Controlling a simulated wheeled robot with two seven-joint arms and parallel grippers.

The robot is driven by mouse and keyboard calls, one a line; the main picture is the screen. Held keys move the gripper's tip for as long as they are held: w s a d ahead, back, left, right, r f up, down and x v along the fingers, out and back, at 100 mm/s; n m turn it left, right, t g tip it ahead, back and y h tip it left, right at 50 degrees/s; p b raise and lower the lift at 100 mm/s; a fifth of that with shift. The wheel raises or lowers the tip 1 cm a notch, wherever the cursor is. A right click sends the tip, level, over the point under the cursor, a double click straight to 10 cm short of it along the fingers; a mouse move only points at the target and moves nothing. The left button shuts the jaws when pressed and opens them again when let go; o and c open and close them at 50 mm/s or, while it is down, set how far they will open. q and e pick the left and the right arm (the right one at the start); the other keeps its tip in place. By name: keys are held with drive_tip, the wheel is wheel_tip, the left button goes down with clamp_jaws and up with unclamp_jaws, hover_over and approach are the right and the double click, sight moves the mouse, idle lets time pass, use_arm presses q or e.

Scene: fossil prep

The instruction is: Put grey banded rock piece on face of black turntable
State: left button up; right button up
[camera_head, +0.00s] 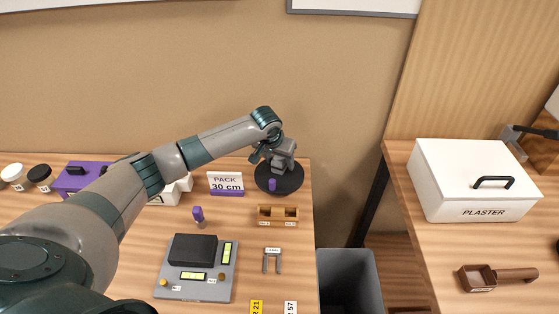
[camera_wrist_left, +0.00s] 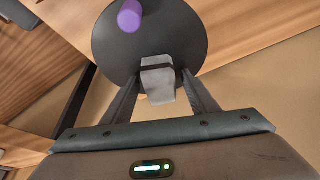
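The black turntable (camera_head: 279,184) stands at the back right of the left-hand table, and its dark disc (camera_wrist_left: 185,35) fills the top of the wrist view. The grey banded rock piece (camera_wrist_left: 158,80) has a dark band and lies between my left gripper's fingers (camera_wrist_left: 161,82), overlapping the disc's near edge. Narrow gaps show between the rock and the fingers, so the gripper looks open around it. In the head view the rock (camera_head: 285,150) and gripper (camera_head: 274,155) overlap above the turntable; exact contact with the disc is unclear. My right gripper is out of view.
A PACK 30 cm sign (camera_head: 226,182), a wooden holder (camera_head: 278,216) and a grey device (camera_head: 196,284) are nearby. A grey bin (camera_head: 347,282) stands between the tables. A white PLASTER box (camera_head: 470,182) is on the right table.

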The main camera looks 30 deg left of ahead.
use_arm(q)
drive_tip(key=shift+r, duration=0.1)
drive_tip(key=b+v, duration=0.2)
drive_tip(key=v, duration=1)
drive_tip(key=shift+w+r, duration=0.1)
idle(0.3)
idle(1.1)
